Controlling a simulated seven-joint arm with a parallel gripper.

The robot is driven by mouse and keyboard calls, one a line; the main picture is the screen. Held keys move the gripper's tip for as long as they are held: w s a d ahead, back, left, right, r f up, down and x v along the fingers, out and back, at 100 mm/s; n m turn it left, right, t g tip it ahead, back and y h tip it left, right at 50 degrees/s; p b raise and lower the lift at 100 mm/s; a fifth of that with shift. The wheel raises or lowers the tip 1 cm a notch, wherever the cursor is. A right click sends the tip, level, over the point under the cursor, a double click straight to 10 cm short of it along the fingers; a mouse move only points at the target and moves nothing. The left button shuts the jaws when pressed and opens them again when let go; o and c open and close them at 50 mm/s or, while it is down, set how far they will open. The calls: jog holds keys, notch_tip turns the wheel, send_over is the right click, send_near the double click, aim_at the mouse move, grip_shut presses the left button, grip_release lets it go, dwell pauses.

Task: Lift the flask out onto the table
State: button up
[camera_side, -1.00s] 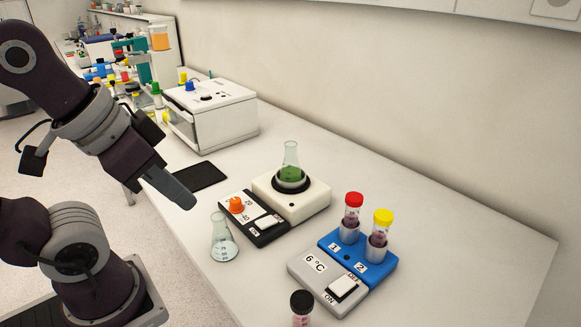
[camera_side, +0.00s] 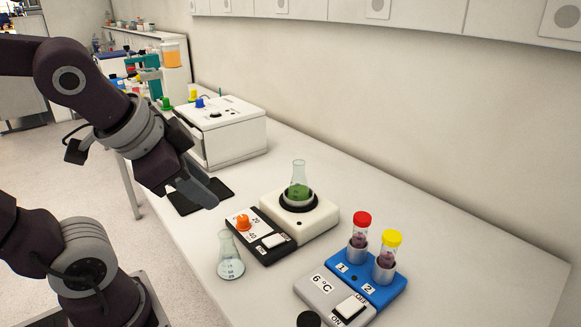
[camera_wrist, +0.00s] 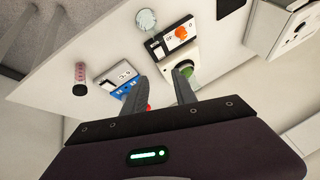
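A conical flask with green liquid (camera_side: 299,188) stands upright in the round dark-rimmed holder of a white device (camera_side: 318,224). In the wrist view the green liquid (camera_wrist: 186,69) shows beyond the right fingertip, partly hidden by it. A second conical flask with clear liquid (camera_side: 230,262) stands on the table in front of the control panel; the wrist view shows it at the top (camera_wrist: 147,20). My gripper (camera_side: 207,197) is up and to the left of the white device, apart from both flasks. In the wrist view its two fingers (camera_wrist: 157,90) are spread, with nothing held between them.
The black control panel (camera_side: 262,242) has an orange knob. A blue rack (camera_side: 374,278) holds red-capped and yellow-capped tubes. A dark-capped tube (camera_wrist: 80,74) stands near the table's front. A white box (camera_side: 222,130) and black pad (camera_side: 188,204) lie behind. The table's right back is clear.

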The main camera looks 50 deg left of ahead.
aim_at(294, 165)
jog(key=shift+o, duration=0.5)
jog(key=w+a+r+m+t+y, duration=0.1)
jog(key=w+a+m+y, duration=0.1)
jog(key=w+a+m, duration=0.3)
jog(key=shift+w+a+m, duration=0.3)
jog(key=shift+w+m, duration=0.2)
jog(key=shift+w, duration=0.3)
jog(key=w+a+m+t, duration=0.35)
jog(key=w+m, duration=0.75)
jog(key=m, duration=0.4)
jog(key=w+f+m+h, duration=0.1)
jog(key=w+f+m, duration=0.2)
jog(key=f+m, duration=0.1)
jog(key=w+f+m+h, duration=0.1)
jog(key=w+f+m, duration=0.2)
jog(key=f+m, duration=0.1)
jog(key=w+f+m+g+h, duration=0.1)
jog(key=w+f+m, duration=0.2)
jog(key=w+m, duration=0.1)
jog(key=shift+d+f+h, duration=0.15)
jog(key=shift+f+h, duration=0.25)
grip_shut()
